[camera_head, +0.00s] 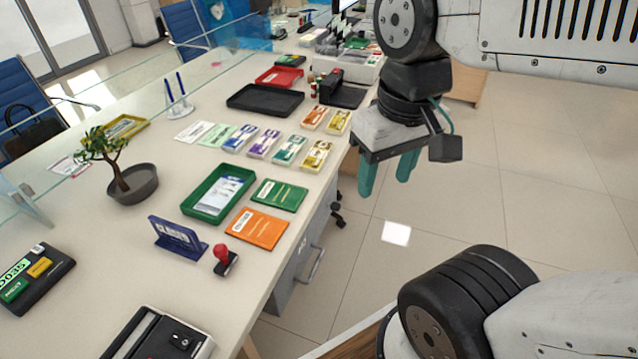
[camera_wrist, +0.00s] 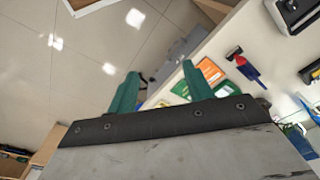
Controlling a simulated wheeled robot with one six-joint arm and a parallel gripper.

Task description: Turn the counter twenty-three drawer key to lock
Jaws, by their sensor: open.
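A grey drawer unit (camera_head: 292,272) stands under the near edge of the counter, with a bar handle (camera_head: 316,267) on its front. I cannot make out a key, a lock or the number twenty-three on it. In the wrist view the grey unit (camera_wrist: 178,55) shows beyond my fingertips, partly covered by the counter edge. My gripper (camera_head: 386,182) has two teal fingers pointing down, apart and empty. It hangs over the floor just off the counter's right edge, above and to the right of the drawer unit. In the wrist view my gripper (camera_wrist: 160,72) is open with nothing between its fingers.
The counter (camera_head: 110,255) holds a green tray (camera_head: 188,207), an orange booklet (camera_head: 256,229), a green booklet (camera_head: 280,194), a red-handled stamp (camera_head: 224,259), a blue sign (camera_head: 176,237) and a potted bonsai (camera_head: 133,186). Tiled floor (camera_head: 480,215) lies open to the right.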

